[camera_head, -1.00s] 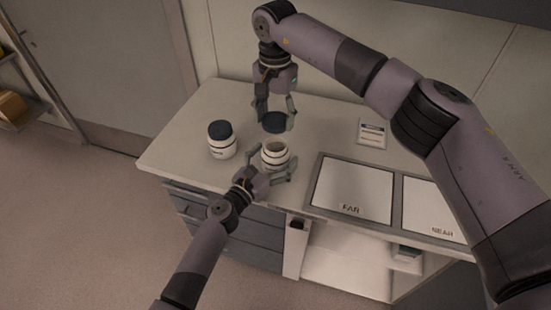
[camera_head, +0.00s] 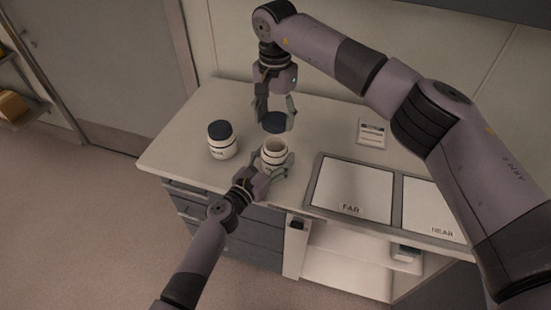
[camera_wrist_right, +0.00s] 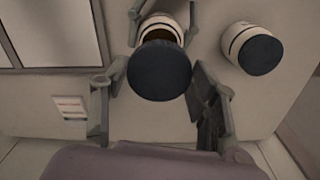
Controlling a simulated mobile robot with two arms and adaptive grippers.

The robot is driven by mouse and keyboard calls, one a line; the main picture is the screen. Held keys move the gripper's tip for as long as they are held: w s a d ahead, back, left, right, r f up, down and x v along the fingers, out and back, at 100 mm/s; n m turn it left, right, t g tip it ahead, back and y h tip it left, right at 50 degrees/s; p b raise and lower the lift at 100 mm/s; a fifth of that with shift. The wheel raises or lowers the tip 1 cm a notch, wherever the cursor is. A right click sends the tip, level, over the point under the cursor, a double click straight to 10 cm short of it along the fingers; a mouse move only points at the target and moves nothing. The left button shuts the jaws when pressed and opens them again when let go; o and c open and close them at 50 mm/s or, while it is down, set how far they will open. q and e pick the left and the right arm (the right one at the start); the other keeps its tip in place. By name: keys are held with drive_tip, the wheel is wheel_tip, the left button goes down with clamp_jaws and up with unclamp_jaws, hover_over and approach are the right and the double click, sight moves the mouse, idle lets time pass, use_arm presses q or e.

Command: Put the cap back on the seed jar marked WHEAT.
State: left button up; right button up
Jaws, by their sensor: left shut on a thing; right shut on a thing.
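An uncapped white jar (camera_head: 274,150) with a dark band stands on the counter; its label cannot be read. My left gripper (camera_head: 272,168) is shut around this jar from the front. My right gripper (camera_head: 275,120) points down and is shut on a dark blue cap (camera_head: 274,126), held above and slightly behind the open jar. In the right wrist view the cap (camera_wrist_right: 159,70) sits between the fingers and partly covers the jar (camera_wrist_right: 162,27). A second jar (camera_head: 222,146) with its dark cap on stands to the left, its label too small to read.
The counter (camera_head: 185,130) is clear around the capped jar. Two framed white panels, marked FAR (camera_head: 352,188) and NEAR (camera_head: 432,208), lie to the right. The counter's left and front edges are close to the jars.

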use_arm(q)
drive_tip(key=shift+c, duration=0.4)
use_arm(e)
hover_over(275, 139)
drive_tip(key=s, duration=0.3)
drive_tip(key=shift+w+f, duration=0.1)
drive_tip(key=shift+f, duration=2.35)
drive_tip(key=shift+f, duration=0.9)
drive_tip(key=shift+f, duration=0.55)
